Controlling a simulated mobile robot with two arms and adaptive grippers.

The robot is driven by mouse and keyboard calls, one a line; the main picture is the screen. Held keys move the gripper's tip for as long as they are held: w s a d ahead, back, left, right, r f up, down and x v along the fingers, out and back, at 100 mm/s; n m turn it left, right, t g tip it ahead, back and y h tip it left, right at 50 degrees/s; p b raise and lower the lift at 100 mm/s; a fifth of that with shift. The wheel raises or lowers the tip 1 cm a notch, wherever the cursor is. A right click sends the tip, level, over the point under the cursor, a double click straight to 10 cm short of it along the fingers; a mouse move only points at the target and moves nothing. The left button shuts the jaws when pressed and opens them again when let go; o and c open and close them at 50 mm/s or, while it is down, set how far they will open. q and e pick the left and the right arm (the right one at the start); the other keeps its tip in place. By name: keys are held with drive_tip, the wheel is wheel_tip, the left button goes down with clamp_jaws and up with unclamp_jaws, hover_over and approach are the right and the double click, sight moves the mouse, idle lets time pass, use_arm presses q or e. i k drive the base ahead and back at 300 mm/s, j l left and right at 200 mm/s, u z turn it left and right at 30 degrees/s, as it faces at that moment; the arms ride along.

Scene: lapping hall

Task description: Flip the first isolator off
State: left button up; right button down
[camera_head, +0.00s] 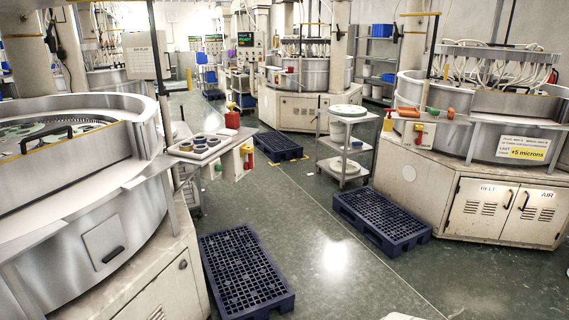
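No gripper of mine shows in this view. No switch is clearly labelled as an isolator. A small red and yellow fitting (247,157), which may be an isolator, is on the end of the bench beside the left lapping machine (95,225). A similar red and yellow fitting (418,133) is on the front of the right lapping machine (430,170). Both are too small to tell whether they are on or off. Which one is the first cannot be told.
Dark blue pallets lie on the green floor: one in front (245,272), one at right (382,220) and one farther back (278,146). A grey shelf trolley (343,145) stands between the machines. Open floor runs between the pallets.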

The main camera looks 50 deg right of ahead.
sight(247, 166)
drive_tip(key=z, duration=1.55)
drive_tip(key=i+l, duration=0.3)
drive_tip(key=i, duration=0.15)
drive_tip(key=i+l+z, duration=0.15)
drive_tip(key=i+l, duration=0.45)
drive_tip(key=i, duration=0.25)
drive_tip(key=i+l+z, duration=0.1)
drive_tip(key=i+l, duration=0.2)
drive_tip(key=i, duration=0.15)
drive_tip(key=i+l+z, duration=0.1)
drive_tip(key=i, duration=0.35)
drive_tip(key=i+l, duration=0.3)
drive_tip(key=i, duration=0.15)
